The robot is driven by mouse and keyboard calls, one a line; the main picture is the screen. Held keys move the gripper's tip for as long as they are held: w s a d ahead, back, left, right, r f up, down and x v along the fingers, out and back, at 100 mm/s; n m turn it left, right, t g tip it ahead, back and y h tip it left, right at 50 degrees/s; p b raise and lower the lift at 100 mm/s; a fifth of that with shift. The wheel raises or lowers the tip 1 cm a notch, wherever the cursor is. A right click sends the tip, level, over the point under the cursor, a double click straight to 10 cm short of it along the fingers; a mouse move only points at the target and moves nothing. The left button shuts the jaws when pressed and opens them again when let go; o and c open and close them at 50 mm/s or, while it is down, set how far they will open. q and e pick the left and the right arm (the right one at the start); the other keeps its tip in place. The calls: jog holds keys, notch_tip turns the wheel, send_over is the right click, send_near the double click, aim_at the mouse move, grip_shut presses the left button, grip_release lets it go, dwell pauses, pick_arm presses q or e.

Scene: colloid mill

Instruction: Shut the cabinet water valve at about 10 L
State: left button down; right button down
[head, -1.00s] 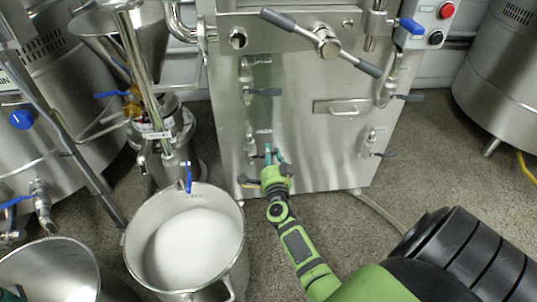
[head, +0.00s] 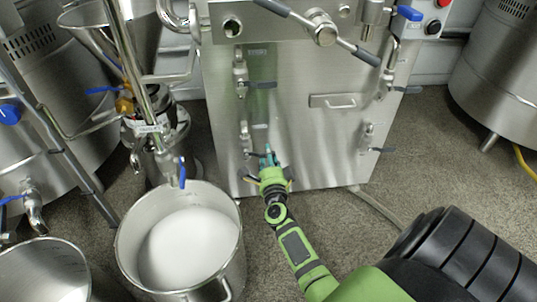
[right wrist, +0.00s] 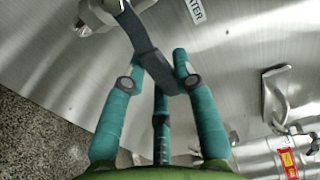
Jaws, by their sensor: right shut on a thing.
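The cabinet (head: 330,140) has a brushed steel front with several small valves. My right gripper (head: 269,157) is at the lower left valve (head: 245,138) on this front. In the right wrist view its teal fingers (right wrist: 160,85) are closed around the dark grey lever (right wrist: 142,45) of that valve, which slants down from a steel body (right wrist: 100,14). A label ending in "TER" (right wrist: 196,11) is beside it. A large steel pot (head: 127,262) holds white contents (head: 187,247); I cannot read a volume there. My left gripper is out of view.
A mill with a funnel and blue-handled tap (head: 182,172) stands behind the pot. A second steel vessel (head: 75,250) is at the lower left. Other valve levers (head: 382,150) and a drawer-like handle (head: 335,101) stick out from the cabinet.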

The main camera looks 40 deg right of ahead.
jog(key=shift+a+f, duration=0.1)
jog(key=shift+f, duration=0.2)
jog(key=c, duration=0.9)
grip_release()
jog(key=shift+c, duration=0.2)
jog(key=shift+r, duration=0.1)
jog(key=shift+s, duration=0.1)
jog(key=v, duration=1.2)
